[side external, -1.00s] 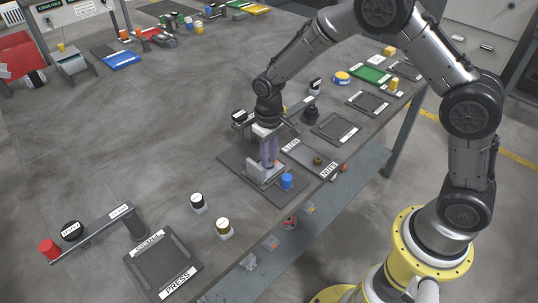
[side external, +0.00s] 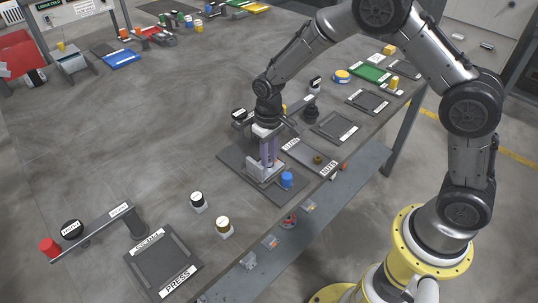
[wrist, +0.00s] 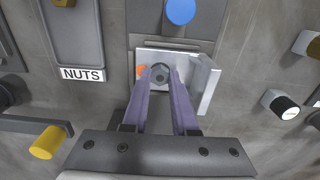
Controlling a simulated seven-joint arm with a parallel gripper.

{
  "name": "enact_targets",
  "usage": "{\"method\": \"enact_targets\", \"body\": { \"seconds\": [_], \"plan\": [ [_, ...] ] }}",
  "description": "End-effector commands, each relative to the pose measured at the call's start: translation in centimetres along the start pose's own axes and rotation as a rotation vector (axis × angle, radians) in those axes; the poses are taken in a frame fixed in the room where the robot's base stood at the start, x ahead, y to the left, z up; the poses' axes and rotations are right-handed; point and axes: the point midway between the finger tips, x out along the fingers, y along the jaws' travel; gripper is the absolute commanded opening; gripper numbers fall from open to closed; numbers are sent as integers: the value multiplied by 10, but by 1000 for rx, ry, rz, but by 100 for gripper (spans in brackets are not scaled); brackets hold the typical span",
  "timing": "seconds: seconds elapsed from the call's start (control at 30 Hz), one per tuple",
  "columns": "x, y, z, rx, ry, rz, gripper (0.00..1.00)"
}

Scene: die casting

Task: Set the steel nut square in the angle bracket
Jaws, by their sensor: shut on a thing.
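The angle bracket (side external: 262,176) is a pale metal piece on a dark plate. In the wrist view the bracket (wrist: 209,90) shows a flat floor with a raised wall on the right. The steel nut (wrist: 160,72), dark grey with a round hole, is between the tips of my gripper (wrist: 160,76), over the bracket floor and apart from the right wall. My gripper (side external: 269,164), with purple fingers, points down at the bracket and is shut on the nut. In the side view the nut is hidden. I cannot tell whether it touches the floor.
A blue cylinder (side external: 287,180) stands close beside the bracket; it also shows in the wrist view (wrist: 180,12). An orange disc (wrist: 143,71) is left of the nut. The NUTS tray (side external: 300,151) holds a brass-coloured piece (side external: 318,160). A PRESS tray (side external: 163,265) lies nearer the camera.

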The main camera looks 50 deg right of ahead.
Motion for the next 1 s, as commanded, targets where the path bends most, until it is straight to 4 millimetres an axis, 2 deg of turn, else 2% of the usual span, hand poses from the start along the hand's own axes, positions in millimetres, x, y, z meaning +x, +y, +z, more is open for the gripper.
{"method": "enact_targets", "body": {
  "seconds": [0.1, 0.13, 0.3, 0.33, 0.53, 0.63, 0.67, 1.0],
  "plan": [
    [0, 0, 0, 0, 0, 0, 0],
    [0, 0, 0, 0, 0, 0, 28],
    [0, 0, 0, 0, 0, 0, 59],
    [0, 0, 0, 0, 0, 0, 61],
    [0, 0, 0, 0, 0, 0, 61],
    [0, 0, 0, 0, 0, 0, 79],
    [0, 0, 0, 0, 0, 0, 81],
    [-5, 0, -1, 0, 2, -1, 81]
  ]
}}
